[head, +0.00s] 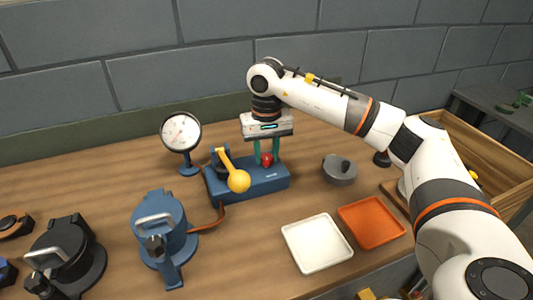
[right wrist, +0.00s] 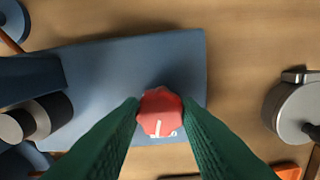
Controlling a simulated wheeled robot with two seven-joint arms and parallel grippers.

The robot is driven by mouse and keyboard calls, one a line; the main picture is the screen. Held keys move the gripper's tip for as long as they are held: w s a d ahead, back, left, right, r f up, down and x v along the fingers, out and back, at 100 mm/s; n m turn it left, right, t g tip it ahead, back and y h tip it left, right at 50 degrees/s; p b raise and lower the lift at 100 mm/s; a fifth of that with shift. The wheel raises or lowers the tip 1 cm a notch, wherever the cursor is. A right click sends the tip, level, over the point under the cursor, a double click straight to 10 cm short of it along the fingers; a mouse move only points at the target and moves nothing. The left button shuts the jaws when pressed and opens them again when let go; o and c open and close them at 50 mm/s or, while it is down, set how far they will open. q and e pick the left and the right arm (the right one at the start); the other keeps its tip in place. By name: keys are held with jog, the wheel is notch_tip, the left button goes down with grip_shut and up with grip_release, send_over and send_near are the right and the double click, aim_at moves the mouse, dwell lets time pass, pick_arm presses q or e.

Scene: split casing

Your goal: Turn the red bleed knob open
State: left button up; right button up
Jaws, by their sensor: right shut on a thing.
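The red bleed knob (head: 267,160) stands on the right part of the blue pump base (head: 262,184). My right gripper (head: 266,159) comes down on it from above. In the right wrist view the knob (right wrist: 160,112) sits between the two green fingers, which are shut on its sides. A pale line on the knob's top points toward the bottom of that view, near a small light mark on the blue base (right wrist: 120,75). A yellow lever with a ball end (head: 238,181) is left of the knob. My left gripper is not in view.
A gauge (head: 181,133) stands left of the base. A blue lidded casing (head: 158,235) is in front, joined by a copper pipe. A grey round part (head: 340,170), a white tray (head: 317,243) and an orange tray (head: 371,222) are to the right.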

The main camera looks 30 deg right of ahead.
aim_at(266, 156)
jog(key=shift+r+n, duration=0.1)
jog(key=shift+n, duration=0.5)
jog(key=o, duration=1)
jog(key=shift+c, duration=0.2)
notch_tip(266, 156, up, 12)
